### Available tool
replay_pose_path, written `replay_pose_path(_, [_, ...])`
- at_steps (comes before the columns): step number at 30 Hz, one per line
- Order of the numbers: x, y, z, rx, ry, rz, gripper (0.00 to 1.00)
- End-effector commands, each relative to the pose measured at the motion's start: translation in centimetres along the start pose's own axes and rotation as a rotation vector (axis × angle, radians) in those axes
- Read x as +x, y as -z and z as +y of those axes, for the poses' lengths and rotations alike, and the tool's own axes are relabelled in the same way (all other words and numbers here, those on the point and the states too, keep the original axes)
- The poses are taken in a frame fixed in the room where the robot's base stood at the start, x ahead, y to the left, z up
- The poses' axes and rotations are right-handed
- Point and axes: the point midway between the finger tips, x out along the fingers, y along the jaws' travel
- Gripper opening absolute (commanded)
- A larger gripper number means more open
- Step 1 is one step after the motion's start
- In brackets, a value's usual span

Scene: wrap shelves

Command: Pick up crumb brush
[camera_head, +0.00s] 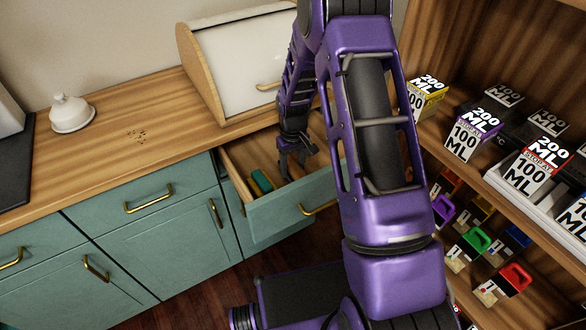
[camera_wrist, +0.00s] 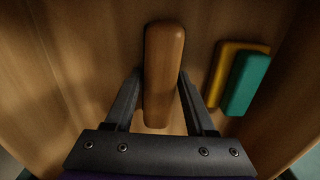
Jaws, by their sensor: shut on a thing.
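The crumb brush (camera_wrist: 163,65) shows in the wrist view as a rounded brown wooden piece, upright in the picture, between my two dark fingers. No bristles are visible. My gripper (camera_wrist: 160,95) is shut on it, with one finger on each side. In the head view my gripper (camera_head: 296,163) reaches down into an open teal drawer (camera_head: 290,210). The brush cannot be made out clearly in that view.
A teal and yellow block (camera_wrist: 246,82), perhaps a sponge, lies right of the brush in the drawer; it also shows in the head view (camera_head: 261,181). The drawer walls are close around. A bread box (camera_head: 240,60) stands above. Crumbs (camera_head: 137,136) lie on the counter. Shelves with boxes stand right.

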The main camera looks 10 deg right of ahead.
Motion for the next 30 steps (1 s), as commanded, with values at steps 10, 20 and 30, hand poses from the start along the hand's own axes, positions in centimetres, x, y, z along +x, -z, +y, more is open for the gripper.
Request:
replay_pose_path(10, [-4.7, 0.1, 0.0, 0.0, -0.001, 0.004, 0.0])
replay_pose_path(20, [-9.6, 0.0, 0.0, 0.0, 0.0, 0.001, 0.0])
replay_pose_path(30, [-10.0, 0.0, 0.0, 0.0, 0.0, 0.0, 0.53])
